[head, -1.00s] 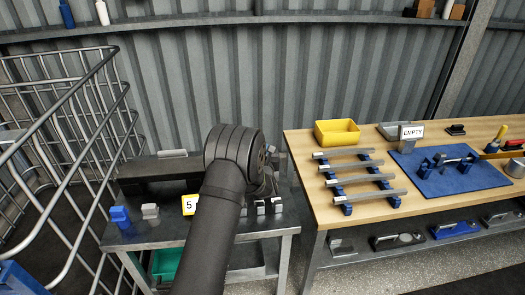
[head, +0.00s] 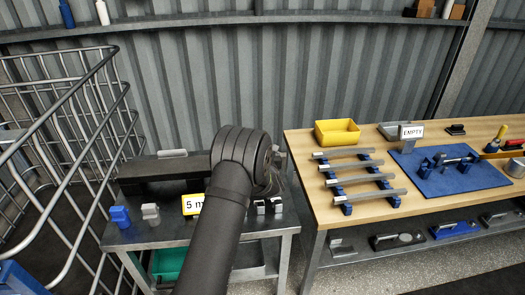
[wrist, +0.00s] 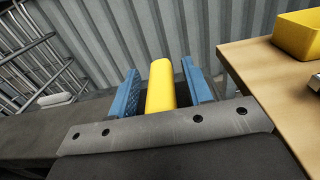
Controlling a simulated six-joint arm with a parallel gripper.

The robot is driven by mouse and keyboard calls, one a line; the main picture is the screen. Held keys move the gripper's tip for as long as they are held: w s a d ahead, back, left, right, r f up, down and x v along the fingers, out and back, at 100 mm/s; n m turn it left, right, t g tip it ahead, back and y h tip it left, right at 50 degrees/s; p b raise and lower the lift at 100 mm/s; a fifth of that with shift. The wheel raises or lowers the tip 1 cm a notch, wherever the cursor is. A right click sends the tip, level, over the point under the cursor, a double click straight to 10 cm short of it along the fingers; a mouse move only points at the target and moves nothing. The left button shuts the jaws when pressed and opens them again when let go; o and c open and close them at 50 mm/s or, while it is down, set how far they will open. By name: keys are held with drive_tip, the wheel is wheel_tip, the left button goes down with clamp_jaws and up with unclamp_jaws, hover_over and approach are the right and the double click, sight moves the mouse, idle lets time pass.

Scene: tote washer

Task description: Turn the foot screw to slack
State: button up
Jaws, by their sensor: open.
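In the wrist view my gripper (wrist: 162,85) shows as two blue ridged fingers, standing apart. A yellow rounded cylinder (wrist: 161,86) lies between them, with a dark gap at each side. I cannot tell whether it is a handle or another part, or what it is fixed to. I cannot make out the foot screw for certain in either view. In the head view my arm covers the middle of the low metal bench (head: 130,238), and my gripper's fingers are hidden behind the wrist.
A yellow sign (head: 193,205), partly covered, and a blue block (head: 120,216) stand on the low bench. A wire cage (head: 75,130) rises at the left. The wooden bench (head: 300,142) at the right holds a yellow bin (head: 337,132), several bars and a blue mat (head: 440,184).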

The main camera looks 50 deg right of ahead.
drive_tip(key=v, duration=1.7)
drive_tip(key=shift+s+a+r, duration=0.1)
drive_tip(key=x, duration=1.7)
